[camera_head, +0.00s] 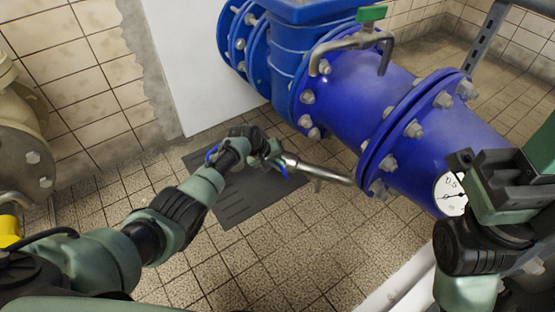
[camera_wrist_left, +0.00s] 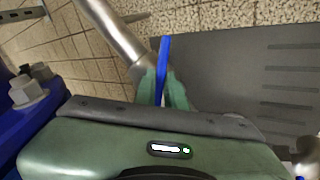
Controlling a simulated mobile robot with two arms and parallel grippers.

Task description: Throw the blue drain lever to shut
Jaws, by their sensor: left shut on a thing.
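The blue drain lever (camera_head: 284,172) shows as a small blue strip at the end of a bare metal drain pipe (camera_head: 318,171), low beside the big blue pipe. In the left wrist view the lever (camera_wrist_left: 163,66) is a thin flat blue handle standing between the green fingertips. My left gripper (camera_head: 277,162) is shut on the lever; its fingertips (camera_wrist_left: 162,90) press on both sides of it. The lever's pivot is mostly hidden by the fingers. My right gripper (camera_head: 497,182) is at the right edge, away from the lever; its jaw gap is not clear.
The big blue flanged pipe (camera_head: 355,95) runs along the right, with a gauge (camera_head: 450,194) and a green-handled tap (camera_head: 371,14) on bent metal piping. A dark slotted floor plate (camera_head: 240,195) lies below the left gripper. Tiled floor is open in front.

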